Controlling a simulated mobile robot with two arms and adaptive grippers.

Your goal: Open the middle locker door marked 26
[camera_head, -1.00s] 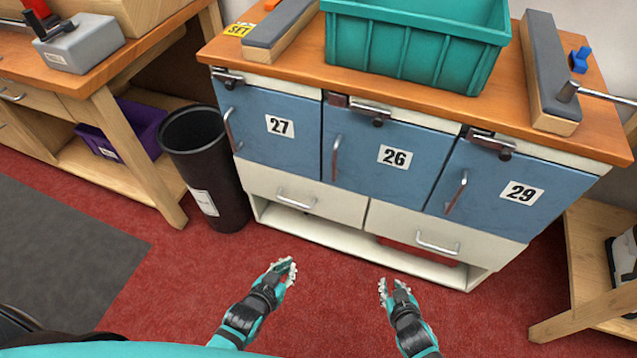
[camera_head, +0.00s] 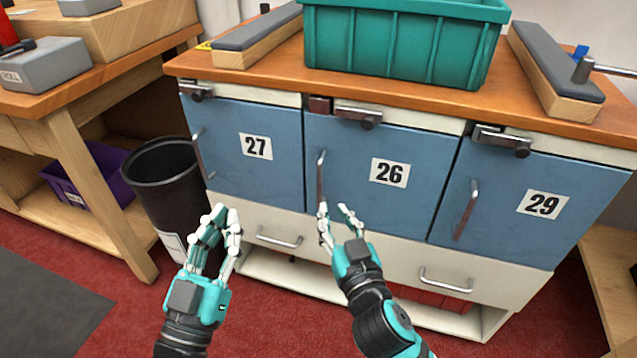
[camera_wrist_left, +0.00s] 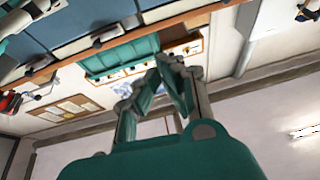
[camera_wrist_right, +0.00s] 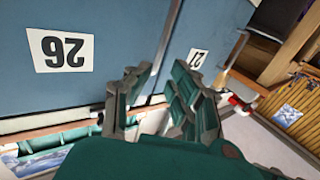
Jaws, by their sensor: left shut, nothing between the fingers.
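The middle locker door marked 26 (camera_head: 415,200) is blue and shut. Its upright bar handle (camera_head: 320,178) is near its left edge, and a metal latch with a dark knob (camera_head: 362,115) sits at its top. The number 26 label also shows upside down in the right wrist view (camera_wrist_right: 62,50). My right gripper (camera_head: 337,212) is open and empty, just below the handle's lower end; I cannot tell whether it touches. My left gripper (camera_head: 222,218) is shut and empty, in front of the lower left of the cabinet.
Doors 27 (camera_head: 240,165) and 29 (camera_head: 540,190) flank the middle door, both shut. White drawers (camera_head: 390,262) lie below. A green crate (camera_head: 400,45) stands on the wooden top. A black bin (camera_head: 165,185) is at the left, with red floor in front.

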